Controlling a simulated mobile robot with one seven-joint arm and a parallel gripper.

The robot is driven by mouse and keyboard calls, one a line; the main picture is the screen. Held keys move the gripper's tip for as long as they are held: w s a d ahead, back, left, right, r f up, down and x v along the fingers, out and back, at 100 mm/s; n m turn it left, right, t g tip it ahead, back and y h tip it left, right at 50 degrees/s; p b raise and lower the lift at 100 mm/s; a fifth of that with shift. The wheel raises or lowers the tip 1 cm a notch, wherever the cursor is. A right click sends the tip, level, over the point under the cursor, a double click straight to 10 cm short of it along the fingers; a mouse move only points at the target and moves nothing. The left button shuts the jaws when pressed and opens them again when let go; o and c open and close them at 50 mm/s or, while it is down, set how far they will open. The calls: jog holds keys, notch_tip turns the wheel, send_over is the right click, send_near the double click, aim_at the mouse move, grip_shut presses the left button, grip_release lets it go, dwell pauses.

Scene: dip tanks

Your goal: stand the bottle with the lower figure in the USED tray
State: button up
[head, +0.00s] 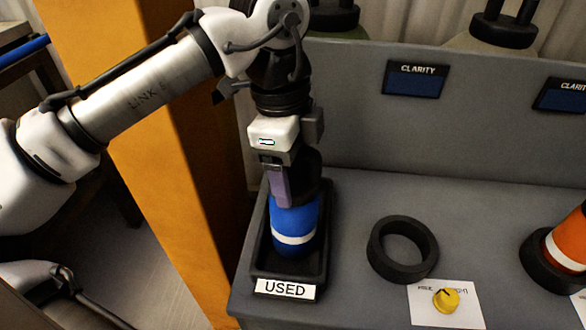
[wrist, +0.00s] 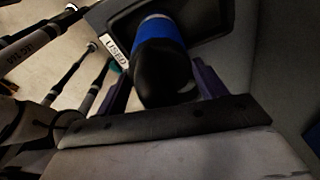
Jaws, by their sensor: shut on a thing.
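A blue bottle (head: 294,222) with a white band and a dark upper part is upright inside the black USED tray (head: 323,240). My gripper (head: 290,185) is shut on the bottle's dark upper part from above. In the wrist view the blue bottle (wrist: 160,32) stands between the purple fingers of my gripper (wrist: 163,85), with the tray (wrist: 118,18) and its USED label around it. Whether the bottle's base touches the tray floor I cannot tell. An orange bottle (head: 567,242) with a white band stands in a black ring at the right edge. No figures are readable on the two CLARITY displays.
An empty black ring (head: 402,249) lies right of the tray. A white card (head: 447,305) with a yellow knob (head: 445,300) lies in front of it. Two CLARITY displays (head: 414,80) are on the grey back panel. An orange post (head: 165,150) stands left of the tray.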

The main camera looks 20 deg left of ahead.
jog(key=shift+f, duration=0.1)
jog(key=o, duration=1.8)
jog(key=r, duration=0.4)
jog(key=a+r+p, duration=0.1)
jog(key=r, duration=0.7)
jog(key=shift+a, duration=0.25)
jog(key=shift+s, duration=0.1)
